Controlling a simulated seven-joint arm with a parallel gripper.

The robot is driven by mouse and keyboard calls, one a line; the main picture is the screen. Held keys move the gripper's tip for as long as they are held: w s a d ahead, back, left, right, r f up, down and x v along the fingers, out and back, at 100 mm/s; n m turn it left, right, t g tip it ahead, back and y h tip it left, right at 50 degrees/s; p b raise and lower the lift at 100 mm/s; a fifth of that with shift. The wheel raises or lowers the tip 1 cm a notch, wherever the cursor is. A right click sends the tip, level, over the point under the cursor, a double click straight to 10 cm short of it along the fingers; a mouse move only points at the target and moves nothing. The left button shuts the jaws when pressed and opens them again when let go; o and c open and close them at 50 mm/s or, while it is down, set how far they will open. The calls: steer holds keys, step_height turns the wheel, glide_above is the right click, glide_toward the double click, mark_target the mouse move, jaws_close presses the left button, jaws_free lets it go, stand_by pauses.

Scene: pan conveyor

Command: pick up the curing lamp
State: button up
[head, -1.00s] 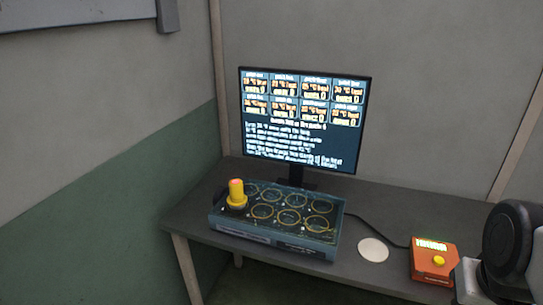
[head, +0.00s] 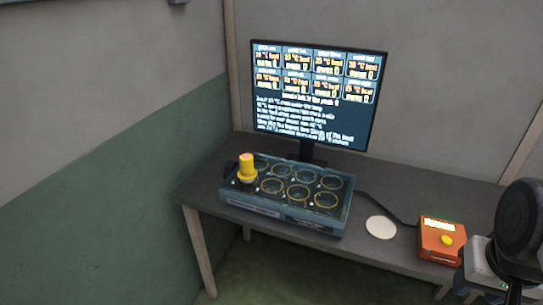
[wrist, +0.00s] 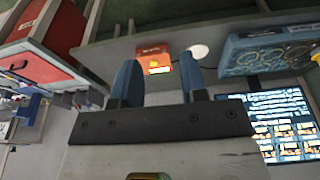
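The tray sits on a dark table below a monitor. In the head view the fingers are not seen.
An orange box (head: 441,239) with a lit display and yellow knob sits at the table's right, a cable running behind the tray towards it. A pale disc (head: 381,227) lies between box and tray. The monitor (head: 316,98) stands behind. A red-sided object (wrist: 55,35) shows in the wrist view.

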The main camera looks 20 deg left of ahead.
steer(key=o, duration=0.7)
steer(key=w+a+r+n, duration=0.2)
steer(key=w+a+n, duration=0.15)
steer(key=w, duration=0.35)
steer(key=w+a+r+n, duration=0.2)
steer(key=w+a, duration=0.3)
steer(key=w, duration=0.2)
steer(key=n+g, duration=0.3)
steer(key=n, duration=1.1)
glide_toward(247, 157)
steer(key=f, duration=0.5)
steer(key=shift+d, duration=0.3)
steer(key=shift+a+f+n, duration=0.2)
steer(key=shift+a+n, duration=0.05)
steer(key=shift+a, duration=0.1)
steer(key=shift+f, duration=0.1)
